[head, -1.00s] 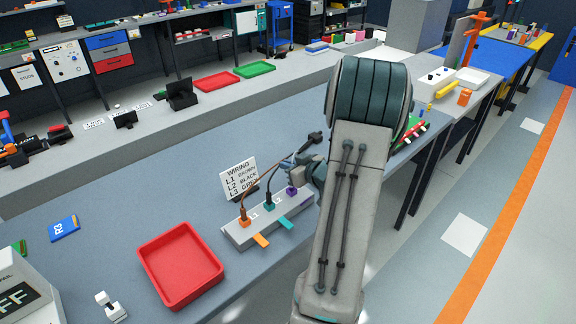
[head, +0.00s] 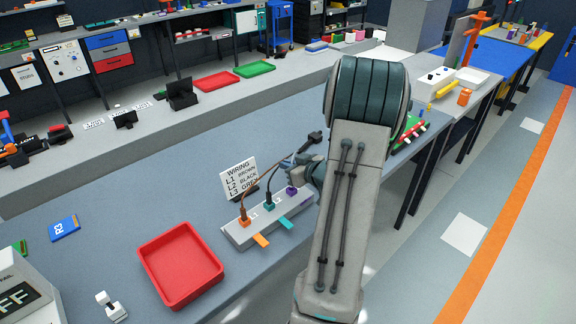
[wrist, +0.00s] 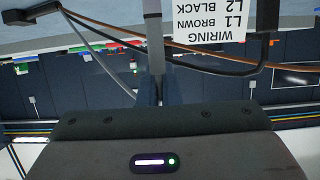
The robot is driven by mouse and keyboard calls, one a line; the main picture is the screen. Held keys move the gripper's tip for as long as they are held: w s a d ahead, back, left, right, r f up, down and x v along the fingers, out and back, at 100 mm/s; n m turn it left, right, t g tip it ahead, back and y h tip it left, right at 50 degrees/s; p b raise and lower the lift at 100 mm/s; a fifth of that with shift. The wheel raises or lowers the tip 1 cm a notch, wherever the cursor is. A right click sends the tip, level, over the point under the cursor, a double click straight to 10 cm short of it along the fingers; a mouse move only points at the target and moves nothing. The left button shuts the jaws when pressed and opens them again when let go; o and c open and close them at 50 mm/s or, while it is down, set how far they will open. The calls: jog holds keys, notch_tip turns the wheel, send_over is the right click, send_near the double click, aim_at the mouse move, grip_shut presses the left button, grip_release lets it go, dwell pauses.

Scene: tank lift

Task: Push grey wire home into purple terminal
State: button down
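The terminal block (head: 243,233) stands on the bench with an orange terminal (head: 244,221), a teal terminal (head: 270,207) and a purple terminal (head: 292,190). A brown wire runs into the orange one and a black wire into the teal one. My gripper (wrist: 156,92) is beside and above the purple terminal, partly hidden by my arm in the head view. In the wrist view its fingers are close together on the grey wire (wrist: 100,57), which curves in from the upper left. The wire's tip and its seating in the purple terminal are hidden.
A white wiring sign (head: 239,177) stands behind the block. A dark cable holder (head: 315,137) is behind my gripper, with wires leading from it. A red tray (head: 180,265) lies left of the block. The bench left of the sign is mostly clear.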

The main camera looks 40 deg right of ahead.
jog(key=shift+f, duration=0.2)
jog(key=shift+f+b, duration=0.3)
jog(key=shift+b, duration=0.1)
jog(key=shift+f+b, duration=0.75)
jog(key=shift+f, duration=0.2)
jog(key=c, duration=1.5)
grip_release()
jog(key=shift+r, duration=0.1)
jog(key=shift+c, duration=0.2)
jog(key=b+v, duration=0.1)
jog(key=v, duration=1.2)
jog(key=shift+s+r, duration=0.2)
jog(key=shift+s, duration=0.15)
